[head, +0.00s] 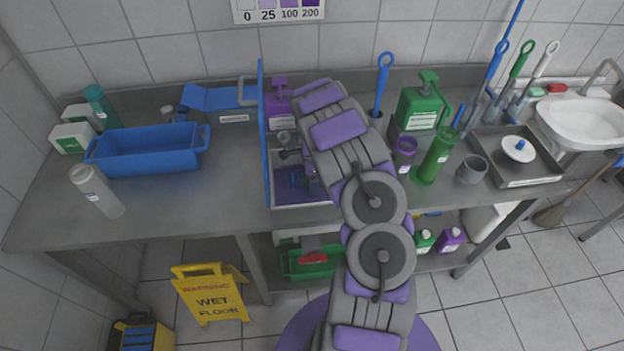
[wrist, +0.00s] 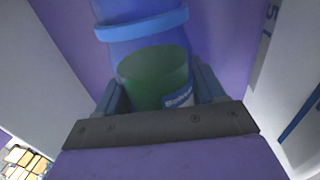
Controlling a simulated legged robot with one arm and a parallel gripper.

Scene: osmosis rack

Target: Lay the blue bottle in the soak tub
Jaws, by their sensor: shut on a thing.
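The blue bottle (wrist: 142,36) is see-through, with a blue band, a partly readable label and a dark green patch showing through its lower part. In the wrist view it stands between the two fingers of my gripper (wrist: 157,90), which is shut on it.
A purple pump bottle (head: 279,101), green bottles (head: 437,155) and a grey cup (head: 471,170) stand further right. The bench between tub and panel is clear.

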